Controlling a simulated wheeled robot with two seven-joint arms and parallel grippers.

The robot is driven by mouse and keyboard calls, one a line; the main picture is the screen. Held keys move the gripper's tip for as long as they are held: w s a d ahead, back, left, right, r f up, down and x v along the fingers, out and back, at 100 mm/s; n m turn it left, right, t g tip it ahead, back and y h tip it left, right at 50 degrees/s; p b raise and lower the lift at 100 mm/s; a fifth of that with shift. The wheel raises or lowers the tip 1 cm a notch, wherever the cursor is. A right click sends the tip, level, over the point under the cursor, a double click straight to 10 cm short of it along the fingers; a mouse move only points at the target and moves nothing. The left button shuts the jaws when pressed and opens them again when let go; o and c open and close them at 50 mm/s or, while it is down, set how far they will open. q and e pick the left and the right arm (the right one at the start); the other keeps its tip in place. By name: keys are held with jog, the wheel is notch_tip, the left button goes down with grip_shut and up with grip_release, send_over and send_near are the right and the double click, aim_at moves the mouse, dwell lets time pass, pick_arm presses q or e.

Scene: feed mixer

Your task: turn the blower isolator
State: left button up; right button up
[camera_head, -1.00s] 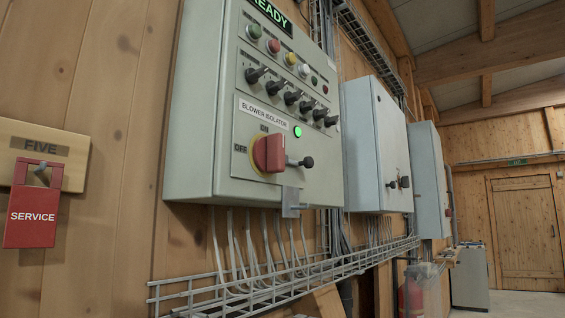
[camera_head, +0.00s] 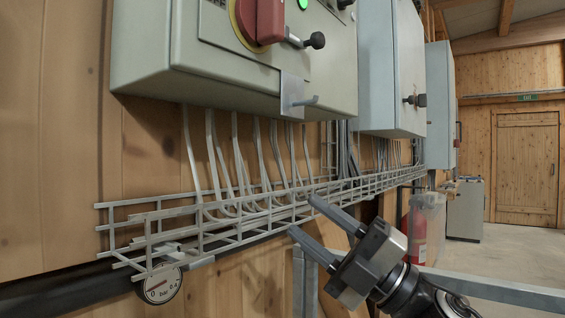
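The blower isolator (camera_head: 271,22) is a red rotary handle on a yellow plate, on the front of the grey control box. It is cut off by the top edge of the head view. A short lever with a black knob (camera_head: 316,40) sticks out to its right. The isolator's label and ON/OFF marks are out of the picture. My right gripper (camera_head: 303,216) is below the box, in front of the wire cable tray. Its two fingers are apart with nothing between them, and it touches no part of the isolator. My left gripper is not in view.
A small metal bracket with a peg (camera_head: 292,95) hangs at the box's lower edge. Cables drop to the wire cable tray (camera_head: 150,215). A pressure gauge (camera_head: 160,285) sits below it. More grey cabinets (camera_head: 391,60) stand to the right. A metal rail (camera_head: 500,290) crosses the lower right.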

jog(key=s+a+r+n+g+h, duration=0.1)
jog(key=s+r+n+g, duration=0.4)
jog(key=r+n, duration=0.4)
jog(key=n+t+h+b, duration=0.2)
jog(key=n+t+h, duration=0.3)
jog(key=t+h, duration=0.25)
send_near(268, 14)
jog(key=s+d+r, duration=0.3)
jog(key=d, duration=0.3)
pick_arm(q)
jog(key=p, duration=0.3)
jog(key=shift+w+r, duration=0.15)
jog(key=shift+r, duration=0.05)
pick_arm(e)
jog(key=x, duration=1.5)
jog(key=shift+a+f+g, duration=0.2)
jog(key=shift+f+g, duration=0.1)
jog(key=shift+g, duration=0.05)
grip_shut()
